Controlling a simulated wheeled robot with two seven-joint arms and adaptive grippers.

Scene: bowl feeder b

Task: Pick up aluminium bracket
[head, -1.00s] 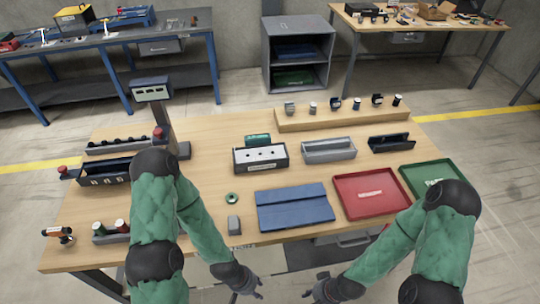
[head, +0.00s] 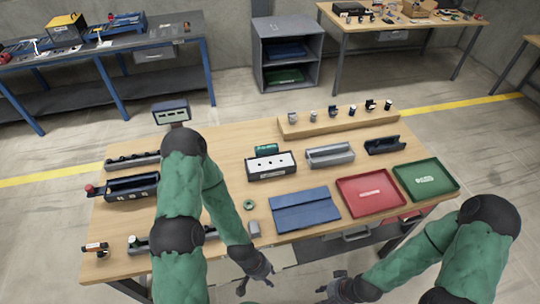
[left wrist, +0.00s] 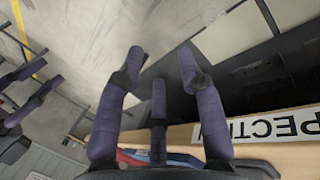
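A small grey block (head: 254,229), which may be the aluminium bracket, lies near the table's front edge, left of the blue mat. Small grey and dark parts (head: 292,118) stand on the raised wooden strip at the back; I cannot tell for sure which one is the bracket. My left gripper (head: 256,285) hangs in front of the table's front edge, its fingers spread and empty. It also shows in the left wrist view (left wrist: 161,58) with nothing between the fingers. My right gripper (head: 331,288) is in front of the table too, fingers apart and empty.
On the table (head: 232,152) are a blue mat (head: 304,210), a red tray (head: 370,184), a green tray (head: 425,170), a grey bin (head: 330,155), a black bin (head: 382,146) and a white-topped box (head: 270,163). A green ring (head: 249,204) lies beside the grey block.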

